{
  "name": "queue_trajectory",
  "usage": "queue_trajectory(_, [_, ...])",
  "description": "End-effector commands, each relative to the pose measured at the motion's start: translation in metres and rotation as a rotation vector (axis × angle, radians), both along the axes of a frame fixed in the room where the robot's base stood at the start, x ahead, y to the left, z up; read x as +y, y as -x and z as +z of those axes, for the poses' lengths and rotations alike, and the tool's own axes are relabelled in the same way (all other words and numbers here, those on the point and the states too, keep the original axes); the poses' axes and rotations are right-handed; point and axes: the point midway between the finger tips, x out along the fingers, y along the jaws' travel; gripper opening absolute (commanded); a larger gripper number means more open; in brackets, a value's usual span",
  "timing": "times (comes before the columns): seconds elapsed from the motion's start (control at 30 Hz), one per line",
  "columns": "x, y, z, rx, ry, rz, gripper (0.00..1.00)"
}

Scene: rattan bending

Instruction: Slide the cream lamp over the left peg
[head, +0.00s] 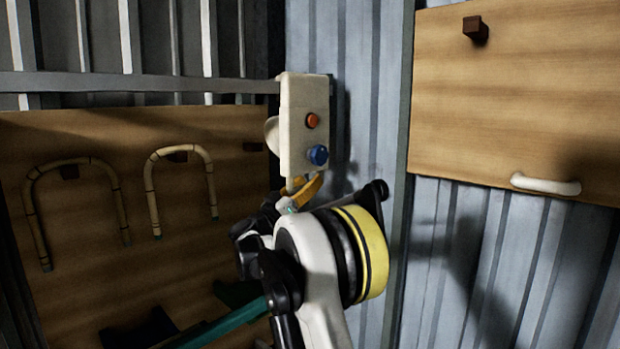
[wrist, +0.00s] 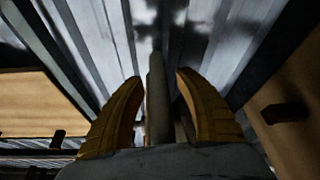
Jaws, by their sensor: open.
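In the head view a cream box-shaped body with a red button and a blue knob, apparently the cream lamp (head: 294,140), stands upright at the centre. My gripper (head: 305,187) is just below its lower end, its orange-yellow fingers partly hidden by my wrist. In the wrist view my gripper (wrist: 158,105) is open, its fingers either side of a narrow pale upright piece, likely the lamp (wrist: 158,95), with gaps visible. A dark peg (head: 475,29) is bare on the upper right board. I cannot tell which is the left peg.
Two rattan loops, one left (head: 33,215) and one right (head: 151,195), hang on the left wooden board (head: 80,260). A grey rail (head: 150,84) runs above it. Corrugated metal wall (head: 365,100) stands close behind.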

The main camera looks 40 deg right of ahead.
Motion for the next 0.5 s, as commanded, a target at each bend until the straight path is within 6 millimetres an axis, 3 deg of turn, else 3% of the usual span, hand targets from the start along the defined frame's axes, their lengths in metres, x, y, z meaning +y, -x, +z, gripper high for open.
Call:
queue_trajectory(0.37, [-0.0068,-0.0008,0.0025,0.001,0.000,0.000,0.41])
queue_trajectory(0.5, [-0.0066,-0.0008,0.0025,0.001,0.000,0.000,0.00])
